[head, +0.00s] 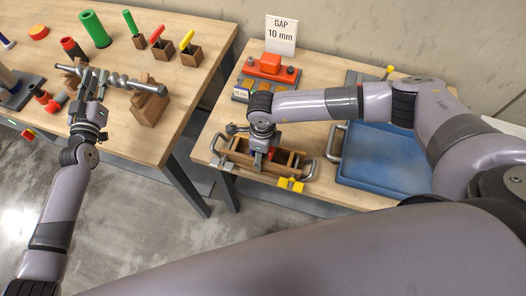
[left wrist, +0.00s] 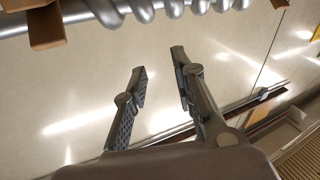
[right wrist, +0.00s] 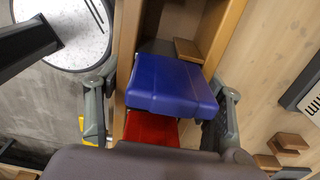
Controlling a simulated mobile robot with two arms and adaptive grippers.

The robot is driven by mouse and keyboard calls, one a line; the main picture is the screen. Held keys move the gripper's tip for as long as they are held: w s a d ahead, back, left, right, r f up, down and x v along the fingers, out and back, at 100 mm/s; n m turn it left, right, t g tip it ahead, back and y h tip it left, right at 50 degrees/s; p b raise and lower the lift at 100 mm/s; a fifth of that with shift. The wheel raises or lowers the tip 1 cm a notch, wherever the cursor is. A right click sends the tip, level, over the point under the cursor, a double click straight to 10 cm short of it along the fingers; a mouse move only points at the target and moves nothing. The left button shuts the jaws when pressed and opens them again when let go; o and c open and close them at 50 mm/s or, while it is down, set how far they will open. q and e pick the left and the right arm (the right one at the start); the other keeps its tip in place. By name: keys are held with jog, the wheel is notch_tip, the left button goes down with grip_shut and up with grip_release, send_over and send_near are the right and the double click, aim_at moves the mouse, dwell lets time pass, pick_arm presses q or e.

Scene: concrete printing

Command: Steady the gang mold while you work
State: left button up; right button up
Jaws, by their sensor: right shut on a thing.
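The gang mold (head: 236,157) is a long wooden box with metal end handles at the front of the right table. My right gripper (head: 262,152) reaches down over it, its tips partly hidden in the head view. A blue block (right wrist: 170,85) and a red block (right wrist: 150,130) sit between the fingers, in or over the channel. My left gripper (head: 88,95) is open and empty, beside a steel auger (head: 120,80) that also shows in the left wrist view (left wrist: 170,8).
The auger rests on wooden cradles (head: 150,104) on the left table. A blue tray (head: 380,160) lies right of the mold. A red-orange tool (head: 270,67) and a "GAP 10 mm" sign (head: 281,34) stand behind. A yellow clip (head: 290,184) sits at the mold's front. A floor gap separates the tables.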

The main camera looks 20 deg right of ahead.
pick_arm(q)
jog(key=s+a+f+n+t+y, duration=0.1)
jog(key=s+a+f+n+y, duration=0.3)
jog(key=a+f, duration=0.25)
jog(key=s+a+f+n+y, duration=0.3)
jog(key=s+a+f, duration=0.15)
jog(key=a, duration=0.35)
jog(key=s+d+f+h, duration=0.3)
jog(key=s+d, duration=0.2)
jog(key=d, duration=0.2)
jog(key=s+d+f+g+h, duration=0.1)
jog(key=s+d+f+h, duration=0.1)
jog(key=s+d+f, duration=0.2)
jog(key=s+d+f+h, duration=0.3)
jog(key=s+d, duration=0.3)
jog(key=d, duration=0.4)
jog(key=shift+d+f+g+h, duration=0.3)
jog(key=shift+d+f, duration=0.05)
jog(key=shift+f, duration=0.25)
jog(key=s+d+r+n+g+h, duration=0.15)
jog(key=s+d, duration=0.25)
jog(key=d, duration=0.4)
jog(key=s+d+f+n+g+h, duration=0.1)
jog(key=s+d+n+h, duration=0.25)
jog(key=d, duration=0.35)
jog(key=d+x, duration=0.1)
jog(key=x, duration=0.5)
jog(key=shift+d+r+m, duration=0.2)
jog(key=shift+d+m, duration=0.15)
jog(key=shift+m, duration=0.05)
